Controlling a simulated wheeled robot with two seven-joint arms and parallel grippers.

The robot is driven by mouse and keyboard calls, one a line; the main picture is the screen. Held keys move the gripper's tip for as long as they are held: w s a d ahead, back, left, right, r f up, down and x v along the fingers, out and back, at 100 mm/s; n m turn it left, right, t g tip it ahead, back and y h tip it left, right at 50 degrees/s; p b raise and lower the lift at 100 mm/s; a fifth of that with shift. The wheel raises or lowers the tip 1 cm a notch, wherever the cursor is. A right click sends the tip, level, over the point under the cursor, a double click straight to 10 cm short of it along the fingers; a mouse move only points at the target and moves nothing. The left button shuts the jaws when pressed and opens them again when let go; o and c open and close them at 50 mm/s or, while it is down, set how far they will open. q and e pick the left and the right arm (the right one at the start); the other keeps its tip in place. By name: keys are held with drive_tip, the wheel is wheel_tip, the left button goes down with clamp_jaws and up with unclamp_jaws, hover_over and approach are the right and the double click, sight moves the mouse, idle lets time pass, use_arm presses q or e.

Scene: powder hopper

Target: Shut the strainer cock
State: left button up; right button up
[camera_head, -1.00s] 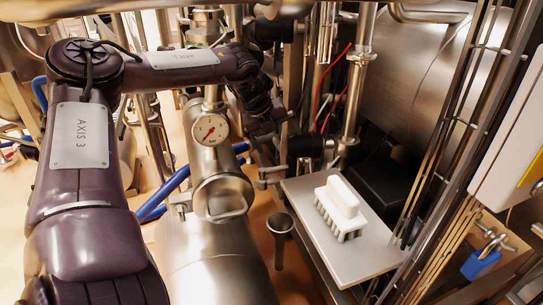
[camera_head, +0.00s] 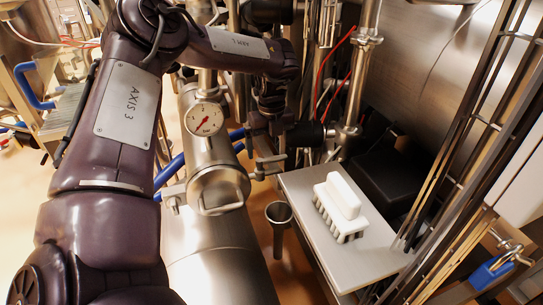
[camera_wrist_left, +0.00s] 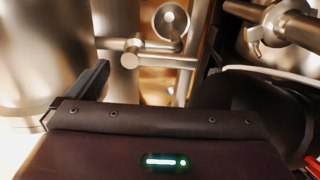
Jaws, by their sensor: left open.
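A small metal cock with a T-shaped handle (camera_head: 267,165) sits beside the capped end of a steel strainer body (camera_head: 218,188), below a round pressure gauge (camera_head: 205,118). I take it for the strainer cock. In the left wrist view, a metal cross-handle on a thin pipe (camera_wrist_left: 133,47) shows ahead of the gripper and is likely the same cock. My left gripper (camera_head: 277,126) is open, just above the cock in the head view, with no contact visible. One dark finger (camera_wrist_left: 90,80) shows in the wrist view. My right gripper is out of view.
A white brush (camera_head: 340,205) lies on a grey plate (camera_head: 365,255) right of the cock. A metal funnel (camera_head: 278,213) stands between plate and strainer. Upright pipes and red cables (camera_head: 322,65) crowd behind the gripper.

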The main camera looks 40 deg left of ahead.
sight(272, 160)
use_arm(q)
drive_tip(key=shift+f+b, duration=0.35)
drive_tip(key=shift+f, duration=1.15)
